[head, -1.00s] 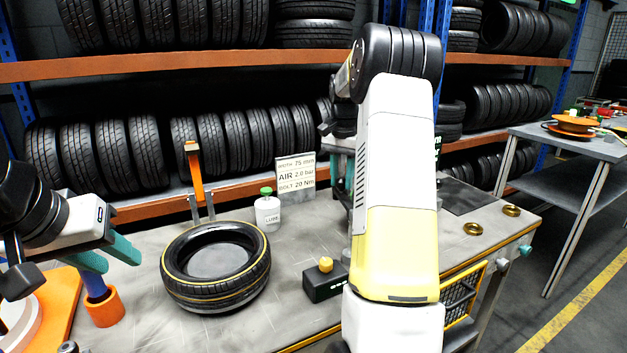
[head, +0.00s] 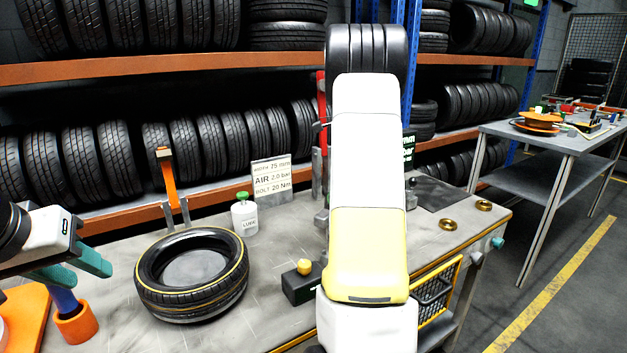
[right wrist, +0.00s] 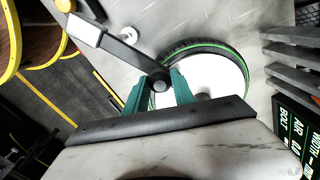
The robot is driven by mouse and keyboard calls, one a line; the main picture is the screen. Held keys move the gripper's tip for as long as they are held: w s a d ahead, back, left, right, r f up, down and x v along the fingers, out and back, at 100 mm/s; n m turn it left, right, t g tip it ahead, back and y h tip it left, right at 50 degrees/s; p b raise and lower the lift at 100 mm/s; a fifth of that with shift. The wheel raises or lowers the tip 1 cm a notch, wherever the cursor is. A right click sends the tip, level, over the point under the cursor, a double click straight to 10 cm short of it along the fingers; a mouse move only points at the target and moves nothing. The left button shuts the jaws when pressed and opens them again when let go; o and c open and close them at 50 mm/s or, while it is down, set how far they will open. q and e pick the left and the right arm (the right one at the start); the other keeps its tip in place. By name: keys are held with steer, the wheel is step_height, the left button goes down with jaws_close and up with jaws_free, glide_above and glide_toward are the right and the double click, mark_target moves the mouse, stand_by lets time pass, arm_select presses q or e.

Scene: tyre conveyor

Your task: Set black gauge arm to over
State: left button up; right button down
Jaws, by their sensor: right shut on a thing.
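In the right wrist view, the black gauge arm (right wrist: 125,55) is a dark bar with a pale grey block at its upper-left end. My right gripper (right wrist: 160,88) has its teal fingers shut on the dark round end of this arm. In the head view, the gauge arm and my right gripper are hidden behind my white and yellow right arm. My left gripper (head: 72,268) is at the left edge, with its teal fingers apart, above a blue handle (head: 64,301) in an orange cup (head: 76,325).
A black tyre with a yellow line (head: 192,304) lies on the grey bench, beside a white bottle (head: 245,218) and a black box with a yellow knob (head: 300,286). The wrist view shows a green-lined wheel (right wrist: 222,80) close to the fingers. Tyre racks stand behind.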

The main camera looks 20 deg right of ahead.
steer(key=shift+s+d+m, duration=0.3)
steer(key=shift+s+m, duration=0.1)
steer(key=shift+m, duration=0.2)
steer(key=c, duration=1.1)
jaws_free()
steer(key=shift+o, duration=0.2)
steer(key=shift+r, duration=0.1)
step_height(320, 180, up, 8)
steer(key=shift+f, duration=0.2)
